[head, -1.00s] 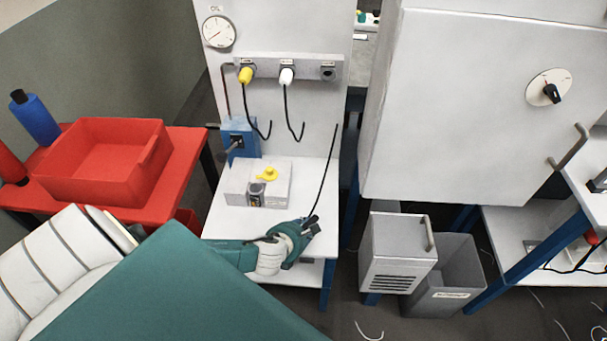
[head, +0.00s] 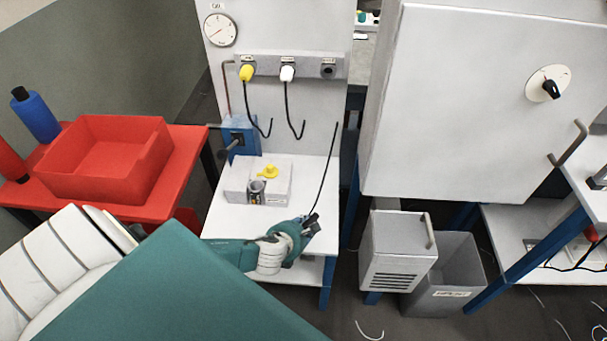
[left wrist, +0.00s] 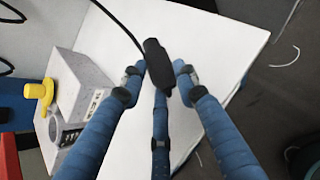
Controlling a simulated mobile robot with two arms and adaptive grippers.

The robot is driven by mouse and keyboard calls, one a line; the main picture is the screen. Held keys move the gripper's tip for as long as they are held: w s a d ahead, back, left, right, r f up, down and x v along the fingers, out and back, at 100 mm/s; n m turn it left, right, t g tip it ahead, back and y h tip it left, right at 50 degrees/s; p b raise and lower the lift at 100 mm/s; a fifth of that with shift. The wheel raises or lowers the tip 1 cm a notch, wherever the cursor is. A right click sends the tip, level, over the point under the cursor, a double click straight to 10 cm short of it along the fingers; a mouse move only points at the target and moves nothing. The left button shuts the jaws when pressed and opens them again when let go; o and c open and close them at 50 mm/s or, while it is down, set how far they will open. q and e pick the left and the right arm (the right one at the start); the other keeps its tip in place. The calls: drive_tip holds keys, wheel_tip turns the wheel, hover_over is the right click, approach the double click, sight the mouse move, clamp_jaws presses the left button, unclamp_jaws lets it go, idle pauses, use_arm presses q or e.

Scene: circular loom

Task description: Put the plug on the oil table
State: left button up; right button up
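The black plug (left wrist: 157,62) lies between the fingertips of my left gripper (left wrist: 158,80), with its cable running up and left in the left wrist view. White tabletop shows between the plug and both side fingertips, so the gripper looks open around it; the third finger reaches under or behind the plug's near end. In the head view the plug (head: 311,221) and my left gripper (head: 304,227) are at the right front of the white oil table (head: 225,218). Whether the plug rests on the tabletop is hard to tell. My right gripper is not in view.
A grey box (head: 275,185) with a yellow knob stands further back on the table. Yellow (head: 247,73) and white (head: 287,74) plugs sit in the panel's sockets. A red bin (head: 105,165) is at left, a grey cabinet (head: 397,245) at right. The table's front left is clear.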

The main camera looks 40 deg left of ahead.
use_arm(q)
drive_tip(key=o, duration=0.4)
drive_tip(key=shift+s+d+f, duration=0.2)
drive_tip(key=shift+s+f, duration=0.35)
drive_tip(key=shift+f, duration=0.25)
drive_tip(key=shift+w+f, duration=0.15)
drive_tip(key=shift+w, duration=0.05)
drive_tip(key=shift+a, duration=0.1)
drive_tip(key=r+v, duration=0.1)
drive_tip(key=v, duration=1.1)
drive_tip(key=shift+w, duration=0.4)
